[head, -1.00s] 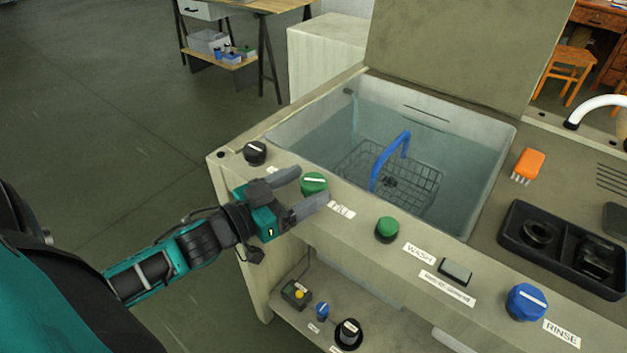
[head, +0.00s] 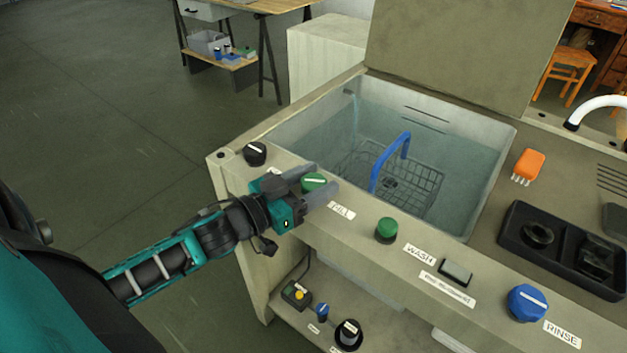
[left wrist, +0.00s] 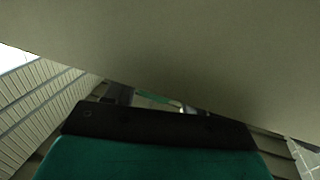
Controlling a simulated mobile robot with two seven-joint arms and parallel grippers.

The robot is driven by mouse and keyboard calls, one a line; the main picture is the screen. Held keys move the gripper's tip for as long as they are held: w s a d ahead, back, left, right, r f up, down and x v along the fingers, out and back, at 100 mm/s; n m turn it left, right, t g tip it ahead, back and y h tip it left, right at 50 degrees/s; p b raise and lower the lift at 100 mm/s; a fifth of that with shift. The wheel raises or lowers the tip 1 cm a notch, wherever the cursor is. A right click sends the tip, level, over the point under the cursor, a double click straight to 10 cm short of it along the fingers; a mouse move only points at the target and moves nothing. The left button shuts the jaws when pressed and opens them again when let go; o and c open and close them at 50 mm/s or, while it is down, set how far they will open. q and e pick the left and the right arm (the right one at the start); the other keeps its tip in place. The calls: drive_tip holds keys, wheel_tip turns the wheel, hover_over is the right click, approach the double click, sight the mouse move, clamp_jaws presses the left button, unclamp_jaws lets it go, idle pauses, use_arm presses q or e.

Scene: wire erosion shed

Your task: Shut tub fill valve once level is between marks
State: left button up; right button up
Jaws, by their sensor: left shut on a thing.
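The fill valve is a green knob (head: 313,182) with a white bar, beside the FILL label (head: 341,210) on the beige front ledge. My left gripper (head: 315,185) is shut on this knob, one finger on each side. In the left wrist view its dark and teal body (left wrist: 155,140) fills the bottom, and the fingertips are mostly hidden. The tub (head: 480,120) holds clear bluish water with a wire basket (head: 420,187) in it. A thin stream shows at the tub's back left corner. Dark lines show on the back wall; I cannot tell the exact level against them.
A black knob (head: 255,153) sits left of the fill valve. A second green knob (head: 387,230) and a blue RINSE knob (head: 527,302) are to the right. An orange brush (head: 528,165) and a black tray (head: 566,262) lie on the right deck. The floor at left is clear.

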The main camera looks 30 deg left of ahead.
use_arm(q)
drive_tip(key=shift+c, duration=1.4)
drive_tip(key=shift+h, duration=0.3)
drive_tip(key=shift+r+m+g+h+p, duration=0.1)
drive_tip(key=shift+m+g+h+p, duration=0.35)
drive_tip(key=shift+m+h, duration=0.25)
drive_tip(key=shift+m+g+h, duration=0.55)
drive_tip(key=shift+m+h, duration=0.15)
drive_tip(key=shift+h, duration=0.3)
drive_tip(key=shift+m+g+h, duration=0.5)
drive_tip(key=shift+m+h, duration=0.1)
drive_tip(key=shift+h, duration=0.2)
drive_tip(key=shift+m+g+h, duration=1)
drive_tip(key=shift+b, duration=0.3)
